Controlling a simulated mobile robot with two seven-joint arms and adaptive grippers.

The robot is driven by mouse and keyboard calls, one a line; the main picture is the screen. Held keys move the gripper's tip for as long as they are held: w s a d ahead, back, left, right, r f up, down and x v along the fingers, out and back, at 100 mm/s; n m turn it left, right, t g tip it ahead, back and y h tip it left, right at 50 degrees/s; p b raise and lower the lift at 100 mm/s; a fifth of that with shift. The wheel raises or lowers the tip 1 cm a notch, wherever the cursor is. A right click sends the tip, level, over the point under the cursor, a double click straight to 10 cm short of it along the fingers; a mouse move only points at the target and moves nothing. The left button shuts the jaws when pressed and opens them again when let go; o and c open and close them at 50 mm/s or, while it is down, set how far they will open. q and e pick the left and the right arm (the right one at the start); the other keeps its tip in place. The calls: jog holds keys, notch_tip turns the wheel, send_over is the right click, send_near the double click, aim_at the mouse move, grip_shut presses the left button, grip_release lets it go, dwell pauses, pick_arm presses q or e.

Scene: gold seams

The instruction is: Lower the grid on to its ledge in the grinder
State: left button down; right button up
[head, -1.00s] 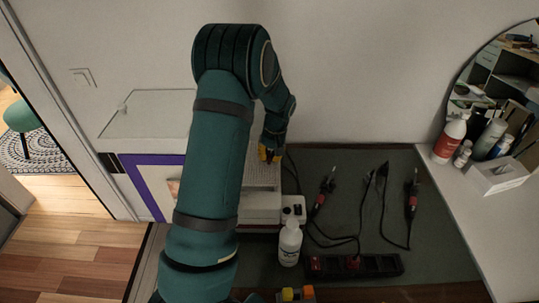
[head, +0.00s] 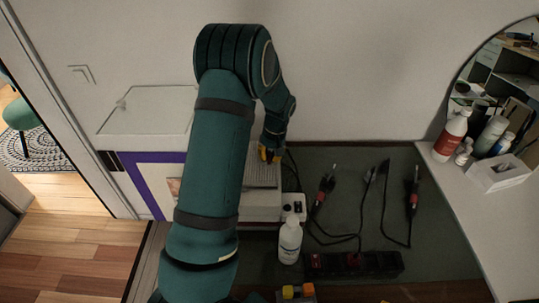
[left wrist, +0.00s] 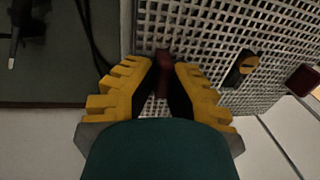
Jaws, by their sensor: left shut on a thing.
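The white grid (left wrist: 215,35) with rows of square holes fills the upper right of the left wrist view. It also shows in the head view (head: 264,174), over the white grinder (head: 262,213). My left gripper (left wrist: 166,75) has its yellow fingers closed on a dark red tab (left wrist: 164,62) at the grid's near edge. A second dark red tab (left wrist: 302,80) stands at the right. In the head view my left gripper (head: 269,158) is at the back of the grinder. My forearm hides the grinder's left part. The ledge is hidden, and I cannot tell whether the grid touches it.
A white bottle (head: 290,243) stands right of the grinder's front. Cabled tools with red grips (head: 324,190) and a power strip (head: 355,264) lie on the dark mat (head: 400,170). Several bottles and a tissue box (head: 497,174) stand on the right-hand counter.

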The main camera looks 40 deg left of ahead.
pick_arm(q)
jog(key=shift+f+b, duration=0.6)
jog(key=shift+f, duration=0.4)
dwell(0.4)
jog(key=c, duration=1.1)
grip_release()
jog(key=shift+o, duration=0.2)
jog(key=shift+r, duration=0.1)
jog(key=shift+r+p, duration=2.6)
jog(key=shift+r, duration=0.9)
